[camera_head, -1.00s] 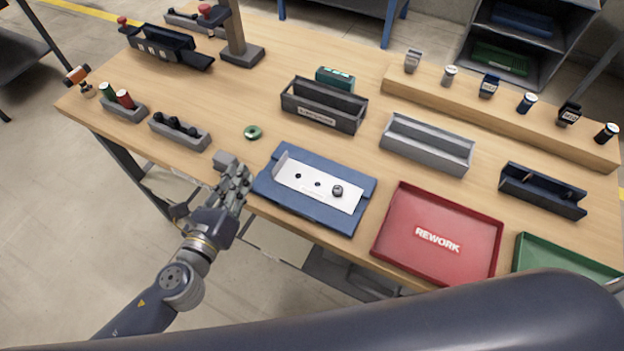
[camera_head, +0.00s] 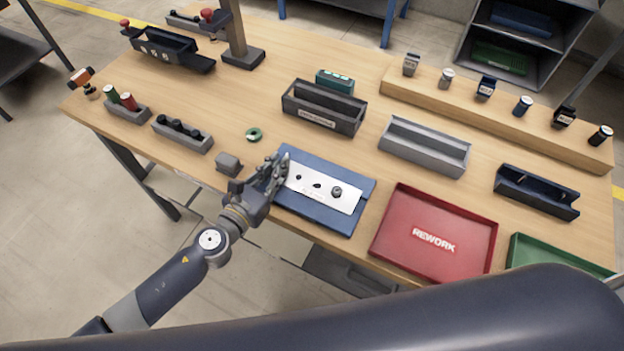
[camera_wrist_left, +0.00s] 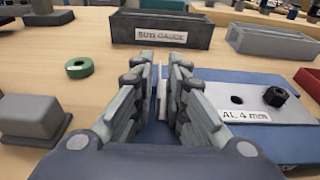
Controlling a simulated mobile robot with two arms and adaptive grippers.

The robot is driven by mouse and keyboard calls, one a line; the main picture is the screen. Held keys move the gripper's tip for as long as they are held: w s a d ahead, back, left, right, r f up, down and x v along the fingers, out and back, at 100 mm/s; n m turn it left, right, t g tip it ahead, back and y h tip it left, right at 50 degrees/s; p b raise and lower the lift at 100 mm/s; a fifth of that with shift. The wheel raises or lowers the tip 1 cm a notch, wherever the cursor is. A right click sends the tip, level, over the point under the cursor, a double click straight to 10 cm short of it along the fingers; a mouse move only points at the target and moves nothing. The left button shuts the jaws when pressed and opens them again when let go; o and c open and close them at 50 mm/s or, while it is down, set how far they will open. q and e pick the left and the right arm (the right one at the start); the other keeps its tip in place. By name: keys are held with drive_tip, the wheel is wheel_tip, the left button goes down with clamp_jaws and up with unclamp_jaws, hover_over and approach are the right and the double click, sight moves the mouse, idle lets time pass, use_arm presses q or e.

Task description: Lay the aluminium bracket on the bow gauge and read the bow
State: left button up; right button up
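The aluminium bracket (camera_head: 318,190), a pale plate with holes and a dark nut (camera_head: 336,192), lies flat on a blue fixture (camera_head: 335,219). In the left wrist view, its label (camera_wrist_left: 245,117) reads "AL 4 mm". My left gripper (camera_head: 279,168) is at the bracket's left end. In the left wrist view, the fingers (camera_wrist_left: 162,72) stand a narrow gap apart, with the bracket's upright pale flange (camera_wrist_left: 162,95) between them; contact is not clear. The bow gauge, a dark grey open box (camera_head: 322,108), stands behind; its label reads in the left wrist view (camera_wrist_left: 160,34). My right gripper is not in view.
A grey block (camera_head: 228,163) and a green ring (camera_head: 254,134) lie left of the fixture. A red REWORK tray (camera_head: 432,236) is to the right, with a green tray (camera_head: 556,254) beyond. A grey trough (camera_head: 425,147) stands right of the gauge.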

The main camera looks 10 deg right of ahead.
use_arm(q)
drive_tip(key=shift+x, duration=1.1)
drive_tip(key=shift+a, duration=0.1)
drive_tip(key=shift+s, duration=0.1)
clamp_jaws()
